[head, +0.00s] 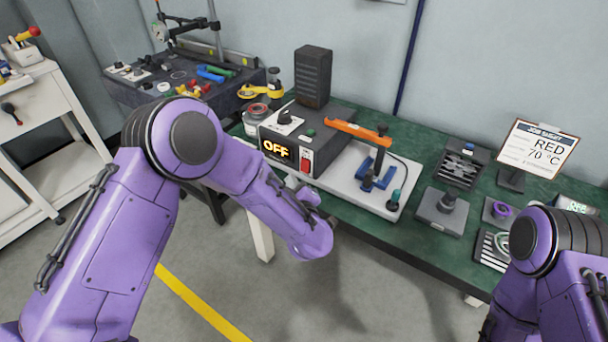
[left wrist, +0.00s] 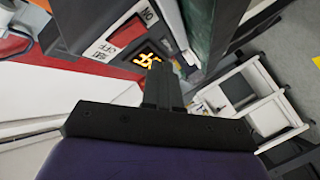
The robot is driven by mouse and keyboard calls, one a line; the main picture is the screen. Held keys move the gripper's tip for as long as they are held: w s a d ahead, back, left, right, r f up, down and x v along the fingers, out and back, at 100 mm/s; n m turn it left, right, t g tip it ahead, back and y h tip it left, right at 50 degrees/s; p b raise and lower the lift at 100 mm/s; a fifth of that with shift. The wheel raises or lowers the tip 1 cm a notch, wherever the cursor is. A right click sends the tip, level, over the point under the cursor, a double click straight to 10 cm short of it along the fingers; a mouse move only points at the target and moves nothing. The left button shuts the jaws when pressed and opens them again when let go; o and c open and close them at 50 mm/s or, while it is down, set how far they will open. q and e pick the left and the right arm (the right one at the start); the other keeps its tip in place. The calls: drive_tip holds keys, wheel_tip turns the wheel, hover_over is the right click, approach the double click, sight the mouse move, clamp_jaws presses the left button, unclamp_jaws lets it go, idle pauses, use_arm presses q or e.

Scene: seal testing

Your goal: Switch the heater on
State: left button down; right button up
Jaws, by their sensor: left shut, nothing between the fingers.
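A red switch (head: 306,160) sits on the front face, right of the display. My left gripper (head: 297,183) is mostly hidden behind my forearm, low in front of the heater's face. In the left wrist view its fingers (left wrist: 160,70) are shut and empty, close to the tilted orange display (left wrist: 148,60). White labels there read ON and OFF beside the switch. I cannot tell whether the fingers touch anything. My right gripper is out of view.
A white base plate with an orange lever clamp (head: 358,131) stands right of the heater. A small grey stand (head: 445,208) and a job target sign (head: 537,148) are farther right. A dark side table with tools is at the back left. The floor in front is clear.

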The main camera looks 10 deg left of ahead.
sight(305, 166)
use_arm(q)
drive_tip(key=shift+w+d+f+b, duration=0.1)
drive_tip(key=shift+w+d+b, duration=0.15)
drive_tip(key=shift+w, duration=0.35)
drive_tip(key=shift+w+d+b, duration=0.1)
drive_tip(key=shift+w+d, duration=0.1)
drive_tip(key=shift+w, duration=0.35)
idle(1.2)
drive_tip(key=shift+w+d+f, duration=0.1)
drive_tip(key=shift+w, duration=0.25)
drive_tip(key=shift+w+d, duration=0.15)
drive_tip(key=shift+w, duration=0.15)
idle(0.6)
drive_tip(key=shift+s, duration=0.1)
drive_tip(key=shift+s+a, duration=0.3)
drive_tip(key=shift+s, duration=0.35)
drive_tip(key=shift+p, duration=0.3)
